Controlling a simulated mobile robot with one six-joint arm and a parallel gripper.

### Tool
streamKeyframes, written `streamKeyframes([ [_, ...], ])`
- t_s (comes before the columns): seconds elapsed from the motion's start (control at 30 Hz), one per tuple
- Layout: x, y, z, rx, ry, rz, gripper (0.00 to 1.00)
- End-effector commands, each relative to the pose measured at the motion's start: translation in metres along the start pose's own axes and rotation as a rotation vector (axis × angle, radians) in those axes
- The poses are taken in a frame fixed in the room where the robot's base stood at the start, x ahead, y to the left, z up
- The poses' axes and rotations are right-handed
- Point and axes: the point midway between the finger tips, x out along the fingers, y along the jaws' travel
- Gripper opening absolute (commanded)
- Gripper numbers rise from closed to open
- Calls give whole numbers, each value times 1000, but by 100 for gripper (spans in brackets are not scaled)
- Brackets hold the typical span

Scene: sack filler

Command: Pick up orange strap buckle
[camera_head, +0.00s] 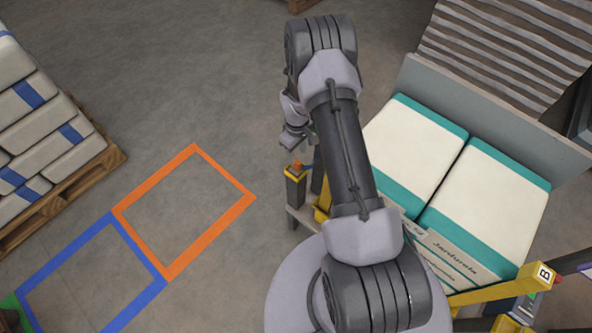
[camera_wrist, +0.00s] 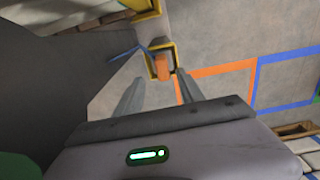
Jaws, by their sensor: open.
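The orange strap buckle (camera_wrist: 162,67) shows in the wrist view as a small orange block in a yellow-rimmed holder (camera_wrist: 174,47). In the head view the orange buckle (camera_head: 297,166) sits at the top of a dark post-like holder (camera_head: 296,188) with a yellow rim. My gripper (camera_wrist: 159,78) is open, and its two fingers appear on either side of the buckle in the wrist view, with a visible gap to it. In the head view my gripper (camera_head: 291,138) is just above and left of the buckle, partly hidden by my wrist.
White-and-teal sacks (camera_head: 412,150) stand right of my arm, before a grey panel (camera_head: 485,115). Yellow machine arms (camera_head: 500,290) are at lower right. Orange (camera_head: 195,152) and blue (camera_head: 65,243) floor frames look empty. A pallet of sacks (camera_head: 45,130) stands at left.

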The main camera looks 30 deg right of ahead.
Motion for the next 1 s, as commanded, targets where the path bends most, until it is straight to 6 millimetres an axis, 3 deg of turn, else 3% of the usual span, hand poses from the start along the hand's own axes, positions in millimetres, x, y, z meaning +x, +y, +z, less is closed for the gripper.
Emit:
streamKeyframes([
  [0.23, 28, -2, 2, 0, 0, 0, 45],
  [0.4, 63, -6, 4, 1, 0, -1, 45],
  [0.63, 65, -6, 4, 1, 1, 0, 45],
  [0.87, 65, -6, 4, 1, 1, 0, 0],
  [1.0, 65, -6, 4, 1, 1, 0, 0],
])
